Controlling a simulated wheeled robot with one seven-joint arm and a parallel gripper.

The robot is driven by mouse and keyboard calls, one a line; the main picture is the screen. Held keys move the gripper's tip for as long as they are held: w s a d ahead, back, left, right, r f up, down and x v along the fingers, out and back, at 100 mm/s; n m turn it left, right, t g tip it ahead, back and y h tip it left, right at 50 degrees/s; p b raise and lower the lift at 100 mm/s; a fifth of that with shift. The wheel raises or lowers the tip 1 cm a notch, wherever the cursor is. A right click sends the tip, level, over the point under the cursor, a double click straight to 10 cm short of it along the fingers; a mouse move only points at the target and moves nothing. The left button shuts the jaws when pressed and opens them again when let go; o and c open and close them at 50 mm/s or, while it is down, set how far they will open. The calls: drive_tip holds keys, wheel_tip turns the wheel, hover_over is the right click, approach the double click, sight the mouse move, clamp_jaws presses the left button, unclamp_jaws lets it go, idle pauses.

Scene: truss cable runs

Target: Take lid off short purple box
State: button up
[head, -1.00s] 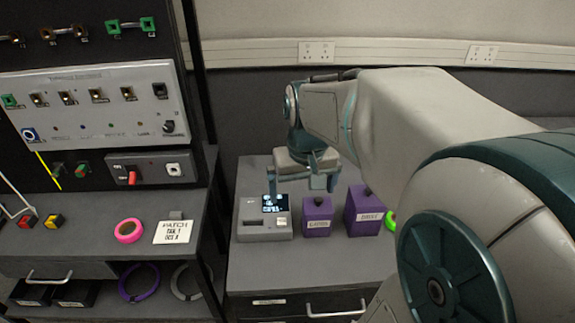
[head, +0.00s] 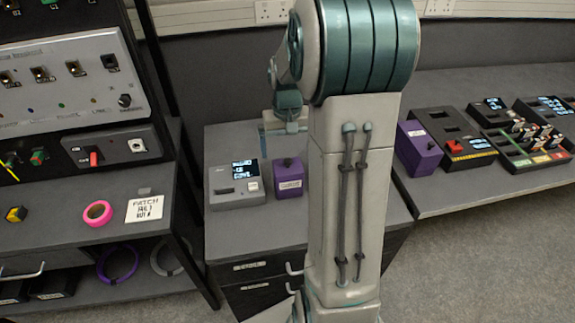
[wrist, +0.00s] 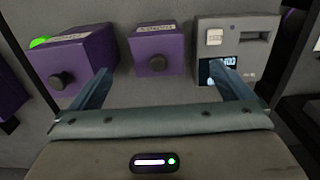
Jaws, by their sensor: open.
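The short purple box (head: 289,182) stands on the middle bench with a dark knob (head: 288,162) on top and a pale label on its front.
A grey device with a lit screen (head: 236,184) stands close beside the short box. Another purple box (head: 418,150) and several trays are on the right bench. A pink tape roll (head: 97,213) lies on the left shelf.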

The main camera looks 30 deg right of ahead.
sight(289, 165)
drive_tip(key=shift+d+f+p, duration=0.15)
drive_tip(key=shift+f+p, duration=0.15)
drive_tip(key=shift+f, duration=1.4)
drive_tip(key=shift+d+f+p, duration=0.1)
drive_tip(key=shift+f+p, duration=0.15)
drive_tip(key=shift+f, duration=1.45)
drive_tip(key=c, duration=1.1)
